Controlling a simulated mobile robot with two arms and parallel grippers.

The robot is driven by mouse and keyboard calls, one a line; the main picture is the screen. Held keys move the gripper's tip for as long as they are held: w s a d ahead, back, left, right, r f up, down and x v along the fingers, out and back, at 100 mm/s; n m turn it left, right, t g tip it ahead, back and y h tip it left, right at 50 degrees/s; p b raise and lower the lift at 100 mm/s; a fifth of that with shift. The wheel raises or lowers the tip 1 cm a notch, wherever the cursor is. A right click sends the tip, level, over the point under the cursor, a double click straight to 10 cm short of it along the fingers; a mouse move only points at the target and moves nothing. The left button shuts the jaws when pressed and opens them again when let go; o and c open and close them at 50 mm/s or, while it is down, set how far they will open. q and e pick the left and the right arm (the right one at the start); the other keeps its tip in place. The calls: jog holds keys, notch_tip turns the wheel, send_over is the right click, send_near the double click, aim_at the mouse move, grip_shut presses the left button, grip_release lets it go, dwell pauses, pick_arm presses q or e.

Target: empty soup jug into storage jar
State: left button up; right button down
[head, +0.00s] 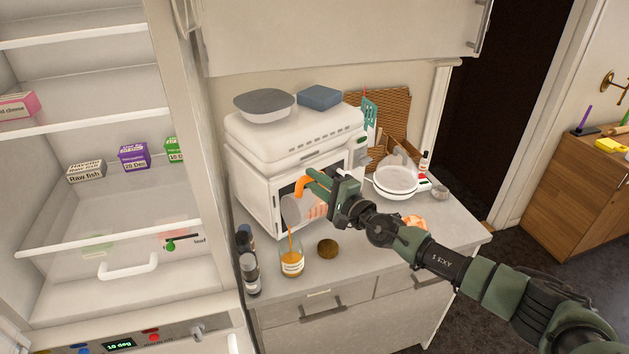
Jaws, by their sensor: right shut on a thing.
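The soup jug (293,210) is a grey vessel with an orange handle, held tilted in the air in front of the white oven. My right gripper (318,186) is shut on the jug at its orange handle. A thin orange stream (290,243) runs from the jug down into the storage jar (292,263). The jar is clear, stands upright on the counter and holds orange soup, with a pale label on its front. A round brown lid (328,248) lies on the counter to the right of the jar. My left gripper is not in view.
Dark-capped shakers (250,272) stand left of the jar. The white oven (262,203) is right behind the jug. White bowls (395,181) stand at the counter's right. An open fridge (100,200) fills the left. Bare counter (350,262) lies right of the lid.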

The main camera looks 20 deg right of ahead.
jog(key=shift+r, duration=0.1)
dwell(0.3)
jog(key=shift+s+a+n, duration=0.15)
jog(key=shift+a+n, duration=0.2)
jog(key=shift+n, duration=0.05)
jog(key=shift+s+a+r, duration=0.1)
dwell(1.6)
jog(key=shift+s+a+n, duration=0.1)
jog(key=shift+a+n, duration=0.2)
jog(key=shift+n, duration=0.1)
dwell(1.4)
